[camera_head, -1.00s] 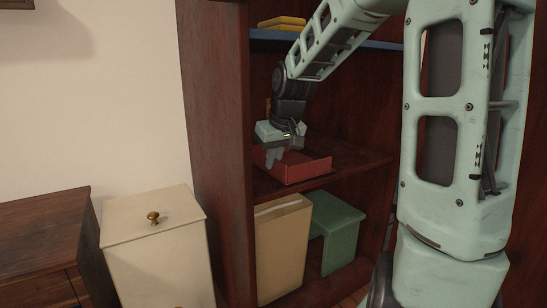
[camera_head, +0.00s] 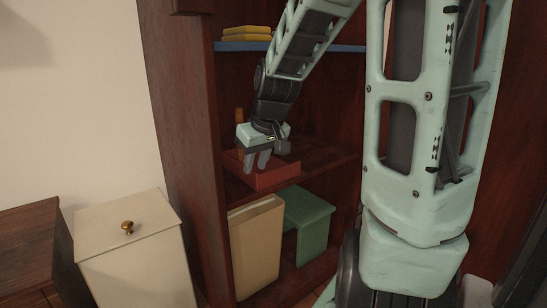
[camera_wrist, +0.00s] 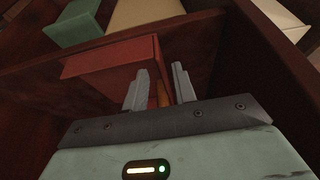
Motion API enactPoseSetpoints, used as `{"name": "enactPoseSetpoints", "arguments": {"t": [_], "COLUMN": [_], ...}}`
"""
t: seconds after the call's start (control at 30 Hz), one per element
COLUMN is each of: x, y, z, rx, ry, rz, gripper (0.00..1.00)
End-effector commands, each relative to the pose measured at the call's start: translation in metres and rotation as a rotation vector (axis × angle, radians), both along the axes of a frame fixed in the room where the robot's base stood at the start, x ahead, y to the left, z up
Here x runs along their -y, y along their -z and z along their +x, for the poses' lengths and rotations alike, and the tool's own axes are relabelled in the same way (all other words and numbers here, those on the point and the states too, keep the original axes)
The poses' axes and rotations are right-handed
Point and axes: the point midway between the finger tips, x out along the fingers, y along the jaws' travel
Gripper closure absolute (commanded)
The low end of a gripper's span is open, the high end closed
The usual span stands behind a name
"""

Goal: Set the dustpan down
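The dustpan, a red tray-like pan (camera_head: 277,178), rests on the middle shelf of the dark red-brown shelf unit. In the wrist view its red face (camera_wrist: 110,57) lies just beyond my fingers. My gripper (camera_head: 257,162) points down over the left part of the pan. In the wrist view my gripper's two fingers (camera_wrist: 160,80) stand apart. A narrow orange-brown piece shows between them; I cannot tell whether it is the pan's handle or touches a finger. The fingers hide part of the pan.
An orange-brown upright thing (camera_head: 240,118) stands behind my gripper. The blue upper shelf (camera_head: 240,46) holds folded yellow cloths (camera_head: 246,33). Below are a tan bin (camera_head: 256,246) and a green stool-like thing (camera_head: 309,215). A cream lidded bin (camera_head: 135,245) stands left of the shelves. The middle shelf's right is free.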

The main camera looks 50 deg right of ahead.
Motion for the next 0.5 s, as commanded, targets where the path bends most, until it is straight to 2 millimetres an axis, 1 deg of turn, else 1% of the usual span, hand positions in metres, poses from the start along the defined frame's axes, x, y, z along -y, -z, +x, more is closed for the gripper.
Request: {"name": "enactPoseSetpoints", "arguments": {"t": [0.03, 0.1, 0.23, 0.4, 0.5], "x": [-0.004, -0.007, -0.012, -0.016, -0.017], "y": [-0.007, -0.006, -0.004, -0.001, -0.001], "z": [-0.012, -0.026, -0.048, -0.065, -0.069], "rx": [-0.002, -0.001, 0.000, 0.000, 0.002], "ry": [0.002, 0.001, 0.000, 0.000, 0.000], "rz": [-0.001, -0.002, -0.001, 0.000, -0.001], "gripper": [0.73, 0.73, 0.73, 0.73, 0.73]}}
